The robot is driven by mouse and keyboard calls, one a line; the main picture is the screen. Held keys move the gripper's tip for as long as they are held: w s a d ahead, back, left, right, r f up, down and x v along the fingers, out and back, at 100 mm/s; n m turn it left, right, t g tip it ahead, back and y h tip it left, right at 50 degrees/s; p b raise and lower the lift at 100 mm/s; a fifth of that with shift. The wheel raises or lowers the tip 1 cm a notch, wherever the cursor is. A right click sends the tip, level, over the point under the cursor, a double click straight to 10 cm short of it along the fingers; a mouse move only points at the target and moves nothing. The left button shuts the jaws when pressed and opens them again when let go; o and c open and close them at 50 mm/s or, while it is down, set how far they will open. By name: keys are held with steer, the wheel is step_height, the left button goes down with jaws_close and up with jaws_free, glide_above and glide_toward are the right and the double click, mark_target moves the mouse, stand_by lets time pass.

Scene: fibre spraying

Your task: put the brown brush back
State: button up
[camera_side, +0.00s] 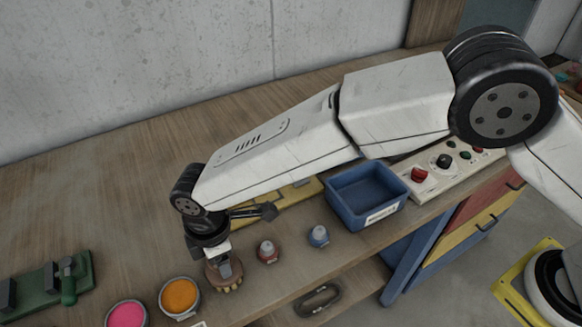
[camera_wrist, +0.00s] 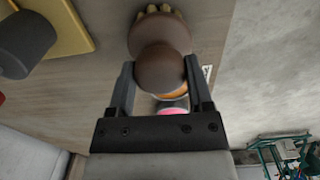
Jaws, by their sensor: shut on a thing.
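The brown brush (camera_side: 226,281) has a round brown knob and pale bristles pointing down. In the side view it is under my gripper (camera_side: 224,262), near the front edge of the bench, right of the orange paint pot. My gripper is shut on its knob. In the wrist view the brush (camera_wrist: 159,66) sits between the two dark fingers, with its bristles at the top of the picture. I cannot tell whether the bristles touch the bench.
An orange pot (camera_side: 180,296) and a pink pot (camera_side: 127,315) stand left of the brush. Beyond are a blue bin (camera_side: 367,196) and a yellow board (camera_side: 285,207). A green fixture (camera_side: 45,287) is at far left.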

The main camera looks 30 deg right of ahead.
steer(key=o, duration=1.1)
steer(key=shift+f, duration=0.1)
step_height(320, 180, up, 12)
steer(key=shift+r, duration=0.15)
stand_by(0.5)
